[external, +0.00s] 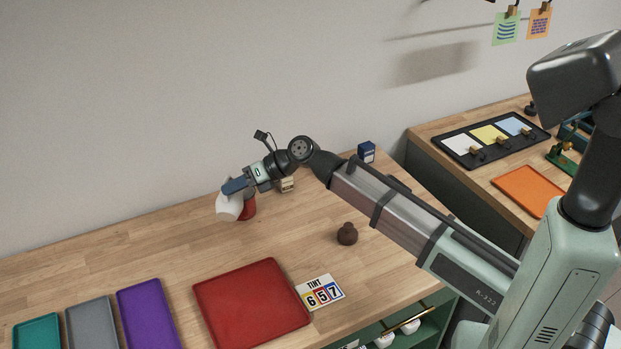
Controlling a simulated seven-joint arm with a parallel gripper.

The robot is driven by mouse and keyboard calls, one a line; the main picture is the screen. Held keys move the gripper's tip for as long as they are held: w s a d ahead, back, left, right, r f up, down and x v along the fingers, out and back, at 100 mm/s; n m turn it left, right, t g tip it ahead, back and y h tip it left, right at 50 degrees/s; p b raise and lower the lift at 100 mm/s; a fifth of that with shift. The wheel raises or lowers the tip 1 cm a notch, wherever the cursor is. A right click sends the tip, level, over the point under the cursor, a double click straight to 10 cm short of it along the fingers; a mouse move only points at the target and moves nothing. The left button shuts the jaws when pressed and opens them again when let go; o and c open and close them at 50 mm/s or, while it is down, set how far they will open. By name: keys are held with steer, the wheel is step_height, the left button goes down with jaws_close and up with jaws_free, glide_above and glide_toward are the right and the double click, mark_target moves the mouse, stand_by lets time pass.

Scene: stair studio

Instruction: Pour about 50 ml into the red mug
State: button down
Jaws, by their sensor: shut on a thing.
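The red mug (249,210) stands on the wooden table toward its back, partly hidden behind a white vessel. The white vessel (229,207) is tilted and sits in front of and to the left of the mug in the picture. My gripper (235,186) is shut on the white vessel near its top. The vessel's mouth and any liquid are hidden, and I cannot tell whether the vessel touches the mug.
A red tray (252,304) and a card reading "TINT 657" (320,292) lie at the front. A dark brown knobbed object (347,234) stands right of centre. A small blue box (366,152) is at the back. Purple (148,315), grey and teal trays lie front left.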

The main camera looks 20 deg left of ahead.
mark_target(230, 178)
steer(key=shift+w+a+r+g+b, duration=0.1)
steer(key=shift+w+r+g+b, duration=0.3)
steer(key=shift+b, duration=0.3)
steer(key=shift+w+a+r+m, duration=0.15)
steer(key=shift+w+m, duration=0.1)
steer(key=shift+w, duration=0.3)
steer(key=shift+w+a+r+m, duration=0.1)
steer(key=shift+w+m, duration=0.15)
steer(key=shift+w, duration=0.3)
steer(key=shift+n+t, duration=0.4)
steer(key=shift+n, duration=0.2)
steer(key=s, duration=0.1)
steer(key=s+f, duration=0.1)
steer(key=s+d, duration=0.1)
steer(key=shift+s+d+f, duration=0.1)
steer(key=shift+s+f, duration=0.15)
steer(key=shift+s, duration=0.15)
steer(key=shift+s+f+n+t, duration=0.15)
steer(key=shift+f+n+t, duration=0.15)
steer(key=shift+f+t, duration=0.15)
steer(key=shift+s+f+n+t+p, duration=0.1)
steer(key=shift+s+n+t+p, duration=0.45)
steer(key=shift+s+n+p, duration=0.05)
steer(key=shift+s+f+n+t+y, duration=0.2)
steer(key=shift+f+t, duration=0.1)
steer(key=shift+f, duration=0.1)
steer(key=shift+s+f+n+t+y, duration=0.1)
steer(key=shift+f+n+t, duration=0.1)
steer(key=shift+f+t, duration=0.15)
